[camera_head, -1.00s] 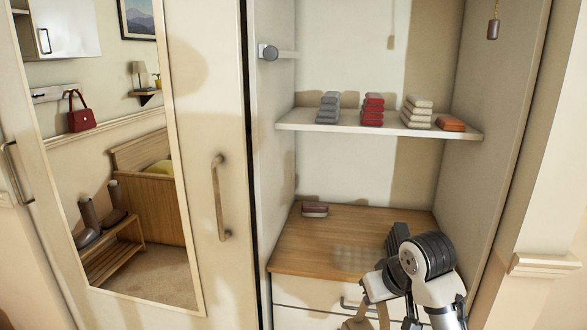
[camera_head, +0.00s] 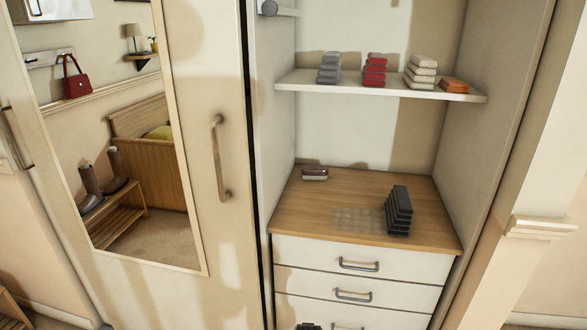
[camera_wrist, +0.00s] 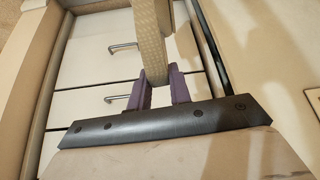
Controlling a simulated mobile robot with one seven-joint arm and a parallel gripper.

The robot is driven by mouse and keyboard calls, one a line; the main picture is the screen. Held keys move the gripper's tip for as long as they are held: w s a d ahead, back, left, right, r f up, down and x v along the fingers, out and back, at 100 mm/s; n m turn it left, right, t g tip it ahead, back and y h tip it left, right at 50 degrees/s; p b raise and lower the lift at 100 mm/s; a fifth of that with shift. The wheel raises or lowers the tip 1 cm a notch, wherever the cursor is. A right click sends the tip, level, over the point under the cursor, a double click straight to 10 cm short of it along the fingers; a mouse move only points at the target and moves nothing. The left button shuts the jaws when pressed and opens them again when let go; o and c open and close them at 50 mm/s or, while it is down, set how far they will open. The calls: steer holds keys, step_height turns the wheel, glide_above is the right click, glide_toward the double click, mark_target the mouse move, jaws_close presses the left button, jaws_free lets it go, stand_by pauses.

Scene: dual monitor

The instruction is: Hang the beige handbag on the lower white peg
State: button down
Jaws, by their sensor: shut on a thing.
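In the wrist view, my gripper (camera_wrist: 161,90) has its purple fingers shut on a beige woven strap (camera_wrist: 148,30), the strap of the beige handbag. The strap runs up and out of the picture; I cannot make out the bag's body. In the head view, the gripper and bag are out of sight; a small dark part shows at the bottom edge, and I cannot tell what it is. I cannot pick out the lower white peg in either view.
A drawer unit (camera_head: 320,215) bears a dark stack (camera_head: 398,212) and a brush (camera_head: 314,173). Above is a shelf (camera_head: 300,83) with folded stacks. Left is a sliding door with a handle (camera_head: 218,160) and a mirror (camera_head: 190,245), reflecting a red handbag on a rail.

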steer(key=s+a+f, duration=0.4)
steer(key=s+f, duration=0.1)
steer(key=f, duration=0.3)
steer(key=shift+s+f+n, duration=0.25)
steer(key=shift+s+n, duration=0.05)
steer(key=shift+n, duration=0.1)
